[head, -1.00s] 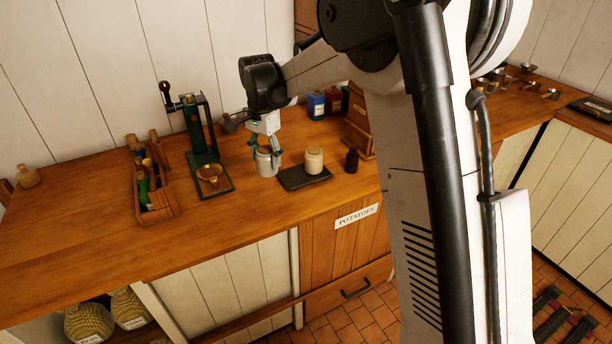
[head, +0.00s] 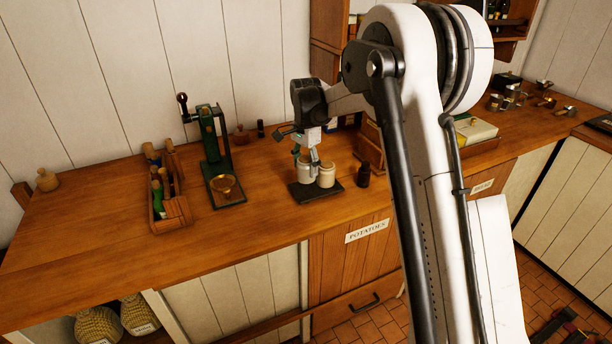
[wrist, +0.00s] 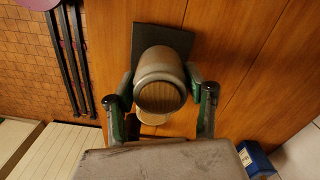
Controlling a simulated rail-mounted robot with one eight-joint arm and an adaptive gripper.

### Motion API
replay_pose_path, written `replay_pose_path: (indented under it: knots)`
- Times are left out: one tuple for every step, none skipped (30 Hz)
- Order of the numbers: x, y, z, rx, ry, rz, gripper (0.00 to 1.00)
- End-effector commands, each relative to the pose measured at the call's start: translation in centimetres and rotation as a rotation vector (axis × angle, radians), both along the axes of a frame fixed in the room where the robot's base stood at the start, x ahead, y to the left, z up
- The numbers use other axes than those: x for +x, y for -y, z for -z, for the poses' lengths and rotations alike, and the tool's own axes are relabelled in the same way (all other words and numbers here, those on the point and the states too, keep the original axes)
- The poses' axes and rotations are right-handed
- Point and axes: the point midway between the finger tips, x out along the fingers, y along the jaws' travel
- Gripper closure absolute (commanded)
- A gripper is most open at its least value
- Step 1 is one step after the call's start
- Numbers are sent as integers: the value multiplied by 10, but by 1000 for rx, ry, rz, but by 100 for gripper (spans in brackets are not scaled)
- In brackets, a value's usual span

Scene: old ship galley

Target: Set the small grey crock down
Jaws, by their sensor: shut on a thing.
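The small grey crock (head: 305,173) is upright between the fingers of my gripper (head: 307,160), which is shut on it. It is over the left part of a dark slab (head: 309,196); I cannot tell whether its base touches. A cream crock (head: 327,177) stands on the slab close to its right; I cannot see any clear gap. In the wrist view the grey crock (wrist: 160,75) sits between the two fingers of my gripper (wrist: 160,92), hiding part of the slab (wrist: 150,38). A pale round piece, probably the cream crock (wrist: 153,119), shows partly behind it.
A small dark bottle (head: 364,175) and a wooden box (head: 371,145) stand to the right of the slab. The counter's front edge lies near the slab.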

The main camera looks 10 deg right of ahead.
Motion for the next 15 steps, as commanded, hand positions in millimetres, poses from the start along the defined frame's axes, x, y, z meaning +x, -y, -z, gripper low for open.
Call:
replay_pose_path:
  knots:
    - [1, 1, 1, 0, 0, 0, 93]
    - [1, 1, 2, 0, 0, 0, 93]
    - [1, 2, 5, 0, 0, 0, 93]
    - [1, 1, 7, 0, 0, 0, 93]
    - [1, 1, 10, 0, 0, 0, 93]
    - [1, 1, 15, 0, 0, -1, 93]
    - [1, 1, 19, 0, 0, -1, 93]
    - [1, 1, 23, 0, 0, -1, 93]
    - [1, 1, 29, 0, 0, -1, 93]
    - [1, 1, 33, 0, 0, -1, 93]
    - [1, 1, 36, 0, 0, -1, 93]
    - [1, 1, 39, 0, 0, -1, 93]
    - [0, 1, 40, 0, 0, -1, 93]
    - [0, 1, 41, 0, 0, -1, 93]
    - [0, 1, 41, 0, 0, -1, 93]
